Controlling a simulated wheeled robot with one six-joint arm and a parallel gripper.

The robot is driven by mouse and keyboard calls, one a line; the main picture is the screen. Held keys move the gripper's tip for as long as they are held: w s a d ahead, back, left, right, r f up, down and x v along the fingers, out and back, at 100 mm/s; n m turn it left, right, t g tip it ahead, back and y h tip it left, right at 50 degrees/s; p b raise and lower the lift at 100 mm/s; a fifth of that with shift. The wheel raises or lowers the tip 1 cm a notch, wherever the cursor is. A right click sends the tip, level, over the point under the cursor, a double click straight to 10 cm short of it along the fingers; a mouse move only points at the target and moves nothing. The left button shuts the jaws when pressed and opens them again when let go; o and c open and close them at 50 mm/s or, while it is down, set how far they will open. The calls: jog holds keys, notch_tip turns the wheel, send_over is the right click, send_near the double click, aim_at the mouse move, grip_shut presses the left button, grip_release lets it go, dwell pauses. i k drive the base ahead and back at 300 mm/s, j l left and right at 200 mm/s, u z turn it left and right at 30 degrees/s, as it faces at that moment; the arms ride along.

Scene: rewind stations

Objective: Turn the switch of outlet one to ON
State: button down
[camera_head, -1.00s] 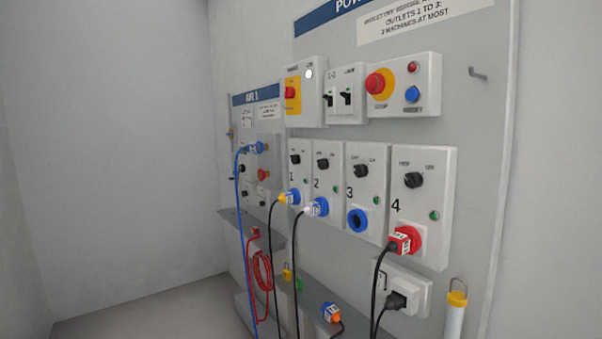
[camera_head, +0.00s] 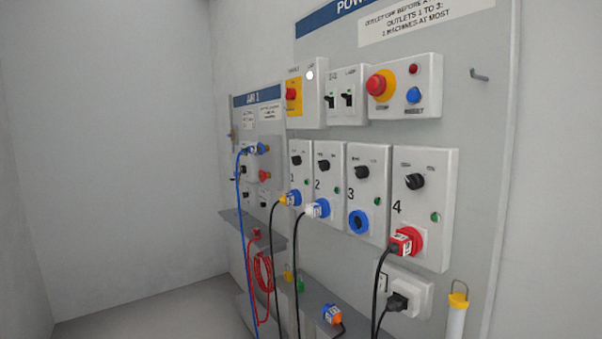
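The outlet one box (camera_head: 304,175) is on the grey wall panel, leftmost in the row of numbered white boxes. Its black rotary switch (camera_head: 296,160) is near the top of the box. The setting of the switch is too small to read. My gripper is not in view.
Boxes 2 (camera_head: 328,165), 3 (camera_head: 369,185) and 4 (camera_head: 423,205) stand to the right. A red emergency button (camera_head: 378,84) is above. A shelf (camera_head: 252,228) juts out below the air panel (camera_head: 263,180). The floor at left is clear.

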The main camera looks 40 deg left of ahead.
aim_at(296, 159)
jog(key=i+j, duration=0.1)
jog(key=i, duration=0.3)
jog(key=i+j, duration=0.2)
jog(key=j, duration=0.15)
jog(key=i+j, duration=0.2)
jog(key=j, duration=0.2)
jog(key=i+j, duration=0.2)
jog(key=j, duration=0.15)
jog(key=i+j, duration=0.2)
jog(key=j, duration=0.2)
jog(key=k+j, duration=0.1)
jog(key=j, duration=0.45)
jog(key=k+j, duration=0.1)
jog(key=j, duration=0.45)
jog(key=k+j, duration=0.1)
jog(key=j, duration=0.5)
